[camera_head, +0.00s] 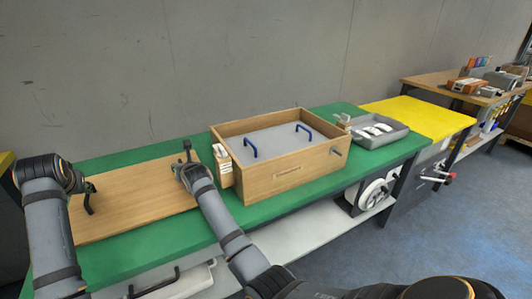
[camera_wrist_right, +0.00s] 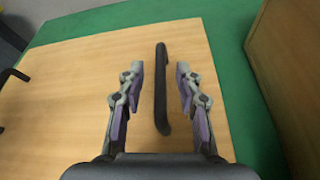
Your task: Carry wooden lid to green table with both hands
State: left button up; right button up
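The wooden lid (camera_head: 135,193) lies flat on the green table (camera_head: 170,240), left of the wooden box. It also fills much of the right wrist view (camera_wrist_right: 70,90). My right gripper (camera_wrist_right: 160,85) is open, with its two fingers on either side of the lid's right black handle (camera_wrist_right: 161,88) and a gap on each side. In the head view my right gripper (camera_head: 185,165) is over the lid's right end. My left gripper (camera_head: 87,187) is at the left black handle (camera_head: 90,202); its fingers are too small and hidden to judge. The left handle shows partly in the wrist view (camera_wrist_right: 12,76).
An open wooden box (camera_head: 290,180) with blue handles inside stands just right of the lid. A grey tray (camera_head: 385,142) with white items stands beyond it. A yellow table (camera_head: 430,115) adjoins at the right. Wall (camera_head: 200,60) runs behind the tables.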

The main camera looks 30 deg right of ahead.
jog(key=shift+v, duration=1.85)
